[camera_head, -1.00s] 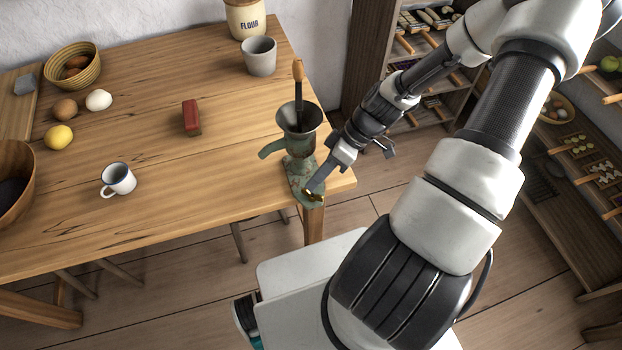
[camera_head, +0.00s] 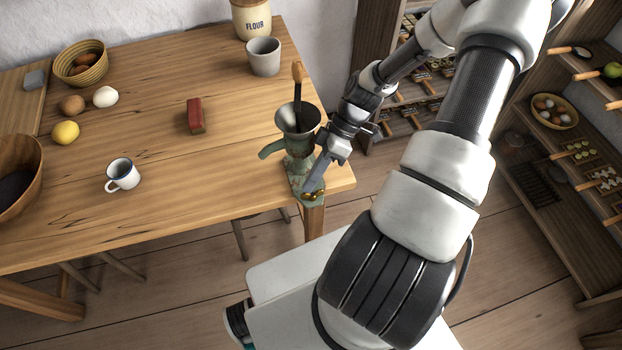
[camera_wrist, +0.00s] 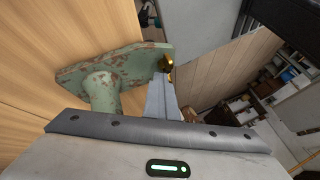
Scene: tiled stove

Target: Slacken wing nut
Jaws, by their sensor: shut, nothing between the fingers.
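The brass wing nut (camera_head: 313,195) sits low on the front of a green, worn hand mill (camera_head: 298,160) at the table's right front corner. The mill has a flared hopper on top with a wooden-handled tool standing in it. My gripper (camera_head: 310,189) is shut and empty, its tips right at the wing nut; I cannot tell if they touch it. In the wrist view the gripper (camera_wrist: 163,80) points at the wing nut (camera_wrist: 168,65), which shows partly beside the mill's green body (camera_wrist: 105,90). The fingers hide part of the nut.
A red block (camera_head: 195,115), a white mug (camera_head: 122,174), a grey cup (camera_head: 263,56) and a flour crock (camera_head: 251,18) stand on the wooden table (camera_head: 225,165). Shelves (camera_head: 555,160) with food stand at the right. The floor right of the table corner is open.

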